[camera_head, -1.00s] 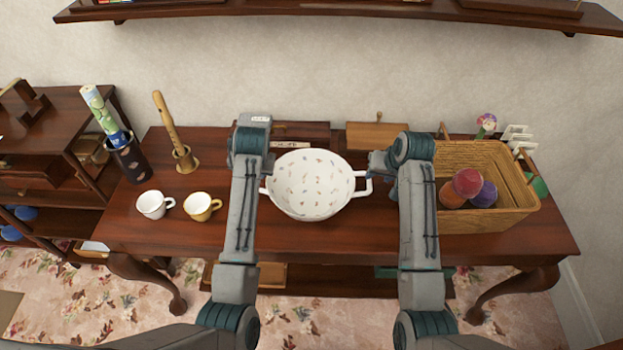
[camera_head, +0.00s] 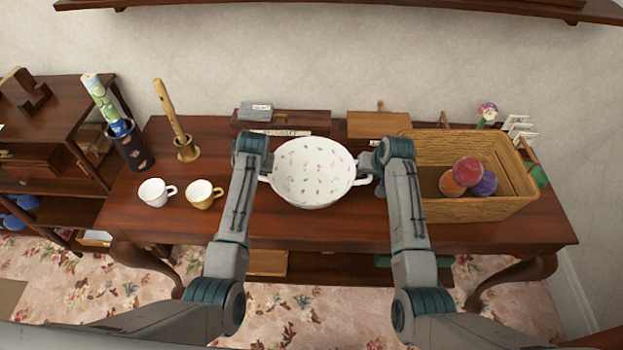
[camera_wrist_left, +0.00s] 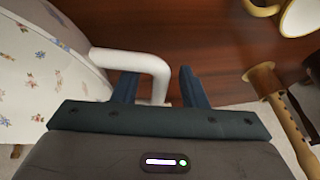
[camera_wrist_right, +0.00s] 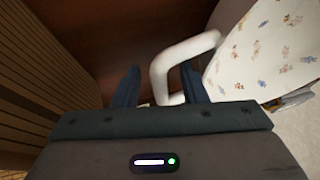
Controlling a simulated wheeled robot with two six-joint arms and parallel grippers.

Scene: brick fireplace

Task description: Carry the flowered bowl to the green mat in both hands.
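The white flowered bowl (camera_head: 310,173) stands upright on the dark wooden table, with a handle on each side. My left gripper (camera_wrist_left: 157,78) is open, its fingers on either side of the bowl's left handle (camera_wrist_left: 150,62). It is mostly hidden behind its wrist in the head view. My right gripper (camera_head: 368,166) is at the bowl's right handle. In the right wrist view (camera_wrist_right: 160,76) it is open, with the handle (camera_wrist_right: 165,68) between its fingers. I cannot make out a green mat for certain; a green patch (camera_head: 383,261) shows low under the table, partly hidden by my right arm.
A wicker basket (camera_head: 490,209) with yarn balls (camera_head: 467,171) stands close right of my right arm. Two cups (camera_head: 153,192) stand on the left. A dark holder (camera_head: 133,153) and a flute on a stand (camera_head: 187,152) are behind them. Wooden boxes (camera_head: 378,125) line the back.

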